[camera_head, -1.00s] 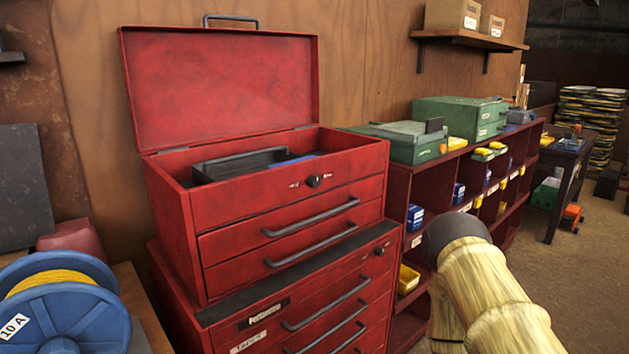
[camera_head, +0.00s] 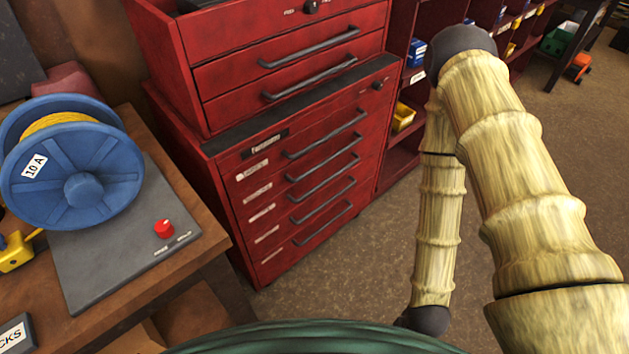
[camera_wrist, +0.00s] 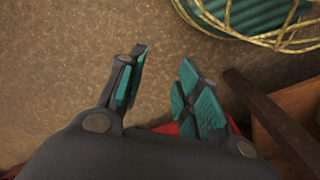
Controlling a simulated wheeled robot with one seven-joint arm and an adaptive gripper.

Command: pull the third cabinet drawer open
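The red tool cabinet (camera_head: 212,170) stands in the middle of the head view, with several labelled drawers, each with a dark bar handle. All its drawers look shut. Counting from the top of this lower cabinet, the third drawer's handle (camera_head: 323,202) is in plain view. A red chest (camera_head: 225,82) with two drawer handles sits on top of it. My gripper (camera_wrist: 162,58) shows in the wrist view, open and empty above the floor, with teal pads apart. In the head view it is hidden below my forearm's lower end, right of the cabinet and apart from its handles.
A wooden bench (camera_head: 205,245) at left carries a blue cable reel (camera_head: 85,185) and a grey plate with a red button (camera_head: 164,228). A red shelf unit (camera_head: 400,165) with small bins stands right of the cabinet. Brown floor (camera_head: 350,270) in front is clear.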

